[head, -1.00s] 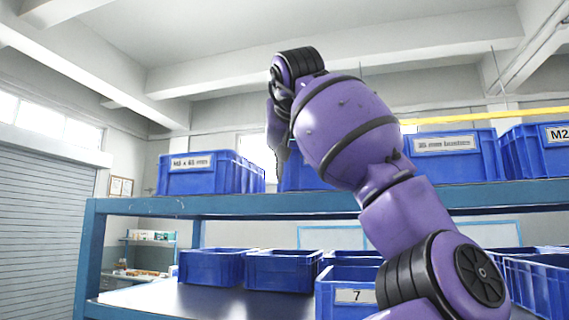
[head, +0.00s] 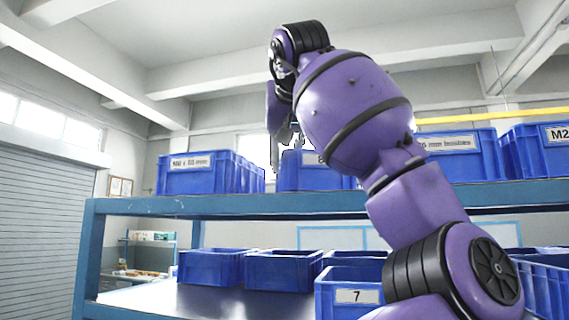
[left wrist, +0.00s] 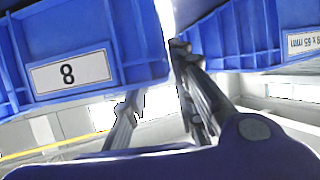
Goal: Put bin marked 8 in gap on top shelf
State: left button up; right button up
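The blue bin marked 8 (head: 302,180) sits on the top shelf, between two other blue bins. My purple arm covers its right part and some of its label. In the left wrist view the bin marked 8 (left wrist: 110,72) fills the upper left, label facing the camera. My left gripper (head: 286,158) is at the bin's left upper edge, its fingers spread apart. One finger hangs by the narrow space beside the neighbouring bin. The left wrist view also shows the two separate fingers (left wrist: 160,82); contact with the bin cannot be told. My right gripper is not in view.
A bin labelled 65 mm (head: 205,178) stands left of the bin marked 8. Two more bins (head: 470,165) stand right. The blue shelf edge (head: 230,206) runs below them. Lower down are several bins, including one marked 7 (head: 340,312).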

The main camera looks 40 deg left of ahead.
pick_arm(q)
jog(key=v, duration=0.8)
jog(key=shift+d+f, duration=0.1)
jog(key=shift+f, duration=0.05)
